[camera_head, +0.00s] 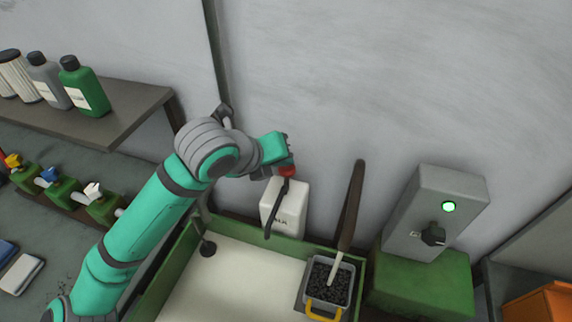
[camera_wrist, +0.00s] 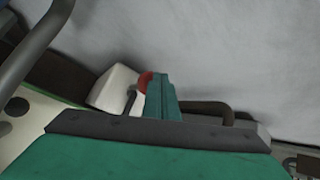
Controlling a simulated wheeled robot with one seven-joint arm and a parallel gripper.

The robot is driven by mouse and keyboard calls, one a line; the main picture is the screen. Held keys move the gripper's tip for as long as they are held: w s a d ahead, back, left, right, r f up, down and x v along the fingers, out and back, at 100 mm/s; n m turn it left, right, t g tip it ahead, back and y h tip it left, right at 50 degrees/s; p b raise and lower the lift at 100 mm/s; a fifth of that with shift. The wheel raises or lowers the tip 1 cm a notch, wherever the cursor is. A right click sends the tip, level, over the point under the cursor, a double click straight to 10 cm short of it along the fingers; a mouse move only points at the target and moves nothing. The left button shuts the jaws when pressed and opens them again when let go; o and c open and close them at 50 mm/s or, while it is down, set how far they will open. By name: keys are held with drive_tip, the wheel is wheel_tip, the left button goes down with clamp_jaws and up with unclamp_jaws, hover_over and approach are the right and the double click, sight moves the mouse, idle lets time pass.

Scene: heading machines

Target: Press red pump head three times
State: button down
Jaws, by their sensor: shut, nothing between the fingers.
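The red pump head (camera_head: 287,172) sits on top of a white bottle (camera_head: 288,212), which stands against the wall at the back of the green-edged tray. My gripper (camera_head: 284,160) is shut and empty, right at the pump head and partly covering it. In the wrist view the red pump head (camera_wrist: 145,79) shows just left of my shut gripper fingers (camera_wrist: 161,95), with the white bottle (camera_wrist: 112,88) beyond. I cannot tell whether the fingers touch the pump head or how far it is pressed down.
A bin of dark granules (camera_head: 330,284) with a long-handled brush (camera_head: 351,205) stands right of the bottle. A grey box with a green light and knob (camera_head: 436,213) is farther right. A shelf with bottles (camera_head: 92,112) and several small pump bottles (camera_head: 62,190) are at left.

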drive_tip(key=shift+f, duration=0.9)
idle(0.8)
drive_tip(key=shift+r, duration=1.65)
drive_tip(key=shift+r, duration=2.5)
idle(0.4)
